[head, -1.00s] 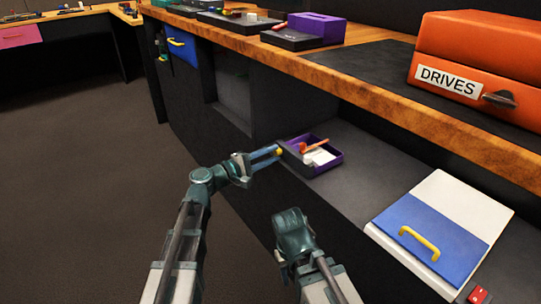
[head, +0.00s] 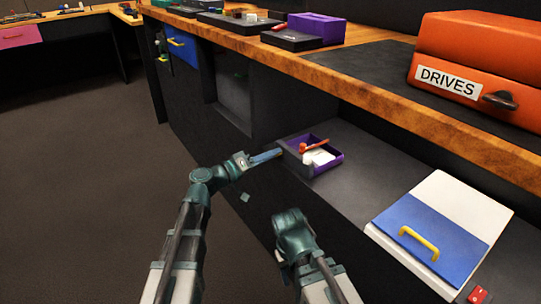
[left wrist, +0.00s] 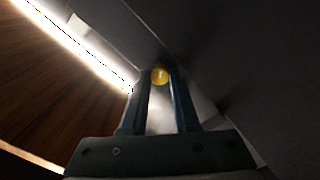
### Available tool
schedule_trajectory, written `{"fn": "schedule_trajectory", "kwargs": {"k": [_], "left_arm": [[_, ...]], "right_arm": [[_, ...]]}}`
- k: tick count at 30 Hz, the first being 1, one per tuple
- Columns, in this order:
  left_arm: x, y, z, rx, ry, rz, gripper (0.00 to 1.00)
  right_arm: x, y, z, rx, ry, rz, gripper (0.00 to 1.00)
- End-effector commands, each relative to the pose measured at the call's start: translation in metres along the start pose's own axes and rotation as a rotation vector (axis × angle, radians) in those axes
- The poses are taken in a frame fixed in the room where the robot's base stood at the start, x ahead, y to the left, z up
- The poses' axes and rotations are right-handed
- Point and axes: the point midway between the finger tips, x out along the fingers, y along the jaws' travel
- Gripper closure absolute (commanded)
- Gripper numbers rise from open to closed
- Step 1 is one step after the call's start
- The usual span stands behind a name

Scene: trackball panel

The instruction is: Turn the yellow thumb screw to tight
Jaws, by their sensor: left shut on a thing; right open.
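The yellow thumb screw (left wrist: 160,75) shows in the left wrist view between the tips of my left gripper (left wrist: 160,85). The two fingers are shut on it, one at each side. In the head view my left gripper (head: 268,156) reaches to the front of the purple box (head: 322,168), and the screw is hidden there behind the fingers. My right gripper (head: 290,222) is lower in the head view, apart from the box and empty.
The purple box stands on a dark shelf and holds an orange-red tool (head: 312,147) and white items. To the right lie a blue and white panel with a yellow handle (head: 418,240) and a red switch (head: 478,295). A wooden worktop (head: 400,105) overhangs the shelf.

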Motion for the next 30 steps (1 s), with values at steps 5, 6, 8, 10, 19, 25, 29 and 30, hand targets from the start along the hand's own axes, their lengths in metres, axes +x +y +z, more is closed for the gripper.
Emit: {"fn": "schedule_trajectory", "kwargs": {"k": [5,6,8,10,19,25,29,30], "left_arm": [[-0.001,0.0002,0.0019,0.168,-0.004,-0.001,1.0],[-0.001,0.0002,0.0019,0.207,-0.004,-0.001,1.0],[-0.001,0.0002,0.0019,0.264,-0.004,-0.001,1.0],[-0.001,0.0003,0.002,0.33,-0.004,-0.001,1.0],[-0.0011,0.0004,0.0023,0.616,-0.005,0.0,1.0],[-0.0011,0.0005,0.0026,0.806,-0.005,0.0,1.0],[-0.0012,0.0005,0.0027,0.929,-0.006,0.0,1.0],[-0.0012,0.0005,0.0027,0.968,-0.006,0.0,1.0]], "right_arm": [[0.0003,0.0,0.0,0.0,0.0,0.0,0.5],[0.0003,0.0,0.0,0.0,0.0,0.0,0.5],[0.0003,0.0,0.0,0.0,0.0,0.0,0.5],[0.0002,0.0,0.0,0.0,0.0,0.0,0.5],[0.0002,0.0,0.0,0.0,0.0,0.0,0.5],[0.0002,0.0,0.0,0.0,0.0,0.0,0.5],[0.0002,0.0,0.0,0.0,0.0,0.0,0.5],[0.0002,0.0,0.0,0.0,0.0,0.0,0.5]]}}
